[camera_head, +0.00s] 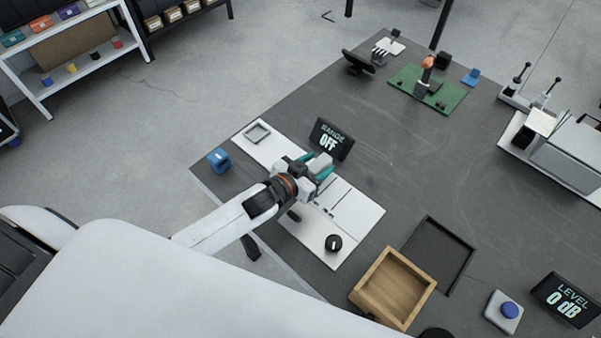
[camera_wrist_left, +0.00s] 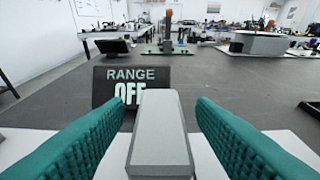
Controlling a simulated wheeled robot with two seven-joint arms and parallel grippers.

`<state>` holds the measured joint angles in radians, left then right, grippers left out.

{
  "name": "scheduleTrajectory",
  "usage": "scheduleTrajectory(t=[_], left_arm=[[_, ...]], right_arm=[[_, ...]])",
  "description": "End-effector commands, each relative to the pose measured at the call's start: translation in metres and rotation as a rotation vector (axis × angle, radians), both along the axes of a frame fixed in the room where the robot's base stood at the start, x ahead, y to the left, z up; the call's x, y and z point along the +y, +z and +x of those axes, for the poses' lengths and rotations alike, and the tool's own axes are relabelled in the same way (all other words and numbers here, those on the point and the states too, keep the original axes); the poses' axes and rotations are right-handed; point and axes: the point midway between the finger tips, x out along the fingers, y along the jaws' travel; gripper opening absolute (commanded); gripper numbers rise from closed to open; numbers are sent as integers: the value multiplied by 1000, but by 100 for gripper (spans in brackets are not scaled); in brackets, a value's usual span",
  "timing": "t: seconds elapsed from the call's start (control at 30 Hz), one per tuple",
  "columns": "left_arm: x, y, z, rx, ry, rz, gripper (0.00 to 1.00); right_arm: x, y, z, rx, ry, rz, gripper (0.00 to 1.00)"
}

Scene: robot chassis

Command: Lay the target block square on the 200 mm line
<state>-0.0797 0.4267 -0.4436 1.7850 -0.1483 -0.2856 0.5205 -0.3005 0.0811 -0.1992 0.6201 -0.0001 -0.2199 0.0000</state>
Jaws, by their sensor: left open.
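A light grey block (camera_head: 321,162), which looks like the target block, is at the white board (camera_head: 362,217) near the table's front left edge. It also shows in the left wrist view (camera_wrist_left: 160,138). My left gripper (camera_head: 318,173) is open with its teal fingers on either side of the block. In the left wrist view (camera_wrist_left: 158,140) a gap shows between the block and each finger. Thin dark lines (camera_head: 338,203) cross the board to the right of the gripper; I cannot read which is the 200 mm line. My gripper hides part of the board. My right gripper is not in view.
A display (camera_head: 332,139) reading "RANGE OFF" stands just behind the block. A square frame (camera_head: 257,132) and a black knob (camera_head: 333,243) sit on the board. A blue block (camera_head: 218,159), a wooden tray (camera_head: 394,289) and a black tray (camera_head: 438,256) are nearby. The table's middle is clear.

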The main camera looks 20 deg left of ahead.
Motion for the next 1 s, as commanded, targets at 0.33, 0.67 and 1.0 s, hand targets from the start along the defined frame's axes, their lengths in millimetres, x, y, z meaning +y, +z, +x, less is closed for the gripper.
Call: scheduleTrajectory(t=[0.33, 0.67, 1.0], left_arm=[[23, 19, -65, 3, -1, 1, 51], [35, 32, -97, 0, 0, 1, 51], [36, 33, -99, -1, 0, 1, 51]], right_arm=[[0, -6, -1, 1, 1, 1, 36], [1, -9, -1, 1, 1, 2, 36], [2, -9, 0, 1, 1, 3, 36]])
